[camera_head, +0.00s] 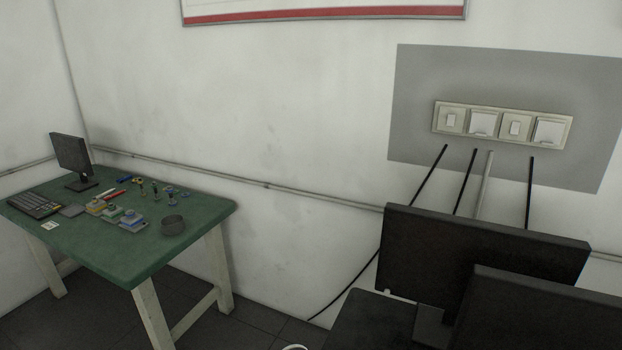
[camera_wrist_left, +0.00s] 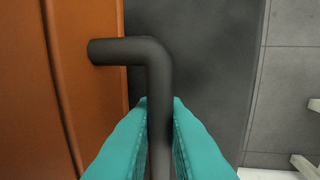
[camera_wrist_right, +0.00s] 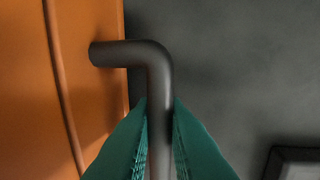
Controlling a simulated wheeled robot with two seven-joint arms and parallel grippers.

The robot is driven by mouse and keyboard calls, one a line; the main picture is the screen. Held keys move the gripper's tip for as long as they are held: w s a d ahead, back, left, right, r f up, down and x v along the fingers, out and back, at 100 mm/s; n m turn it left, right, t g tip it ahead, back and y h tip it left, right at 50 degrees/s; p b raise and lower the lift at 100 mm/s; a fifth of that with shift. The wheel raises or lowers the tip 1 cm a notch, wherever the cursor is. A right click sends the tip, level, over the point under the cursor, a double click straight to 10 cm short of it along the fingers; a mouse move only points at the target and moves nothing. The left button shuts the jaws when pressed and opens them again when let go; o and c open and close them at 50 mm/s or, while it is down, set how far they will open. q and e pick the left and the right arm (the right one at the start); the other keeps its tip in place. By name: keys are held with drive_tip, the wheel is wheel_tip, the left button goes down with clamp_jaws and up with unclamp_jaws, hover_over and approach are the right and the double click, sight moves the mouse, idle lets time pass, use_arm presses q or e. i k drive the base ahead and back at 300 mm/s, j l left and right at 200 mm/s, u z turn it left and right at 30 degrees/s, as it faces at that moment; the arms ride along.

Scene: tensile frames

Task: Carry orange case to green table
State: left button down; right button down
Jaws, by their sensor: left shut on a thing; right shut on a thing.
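The orange case (camera_wrist_left: 85,110) fills the left of the left wrist view, with a dark bent handle (camera_wrist_left: 125,50) standing out from its side. My left gripper (camera_wrist_left: 160,105) has its teal fingers shut around this handle. The right wrist view shows the orange case (camera_wrist_right: 85,95) too, with another dark handle (camera_wrist_right: 125,52). My right gripper (camera_wrist_right: 160,105) is shut around that handle. The green table (camera_head: 190,215) stands at the left in the head view, against the wall. The case and both grippers are out of the head view.
Black monitors (camera_head: 480,245) on a dark desk (camera_head: 370,322) stand at the right. Dark floor shows between them.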

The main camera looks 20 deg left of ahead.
sight(99, 238)
drive_tip(key=k+j, duration=0.1)
drive_tip(key=j, duration=0.25)
drive_tip(key=k+j, duration=0.1)
drive_tip(key=j, duration=0.2)
drive_tip(key=k+j, duration=0.1)
drive_tip(key=j, duration=0.25)
drive_tip(key=k+j, duration=0.1)
drive_tip(key=j, duration=1.8)
drive_tip(key=i+j, duration=0.1)
drive_tip(key=j, duration=0.35)
drive_tip(key=i+j, duration=0.15)
drive_tip(key=j, duration=0.3)
drive_tip(key=i+j, duration=0.1)
drive_tip(key=j, duration=0.35)
drive_tip(key=i+j, duration=0.1)
drive_tip(key=j, duration=0.35)
drive_tip(key=i+j, duration=0.15)
drive_tip(key=j, duration=0.3)
drive_tip(key=i+j, duration=0.1)
drive_tip(key=j, duration=0.35)
drive_tip(key=i+j, duration=0.1)
drive_tip(key=j, duration=0.35)
drive_tip(key=i+j, duration=0.5)
drive_tip(key=i, duration=0.2)
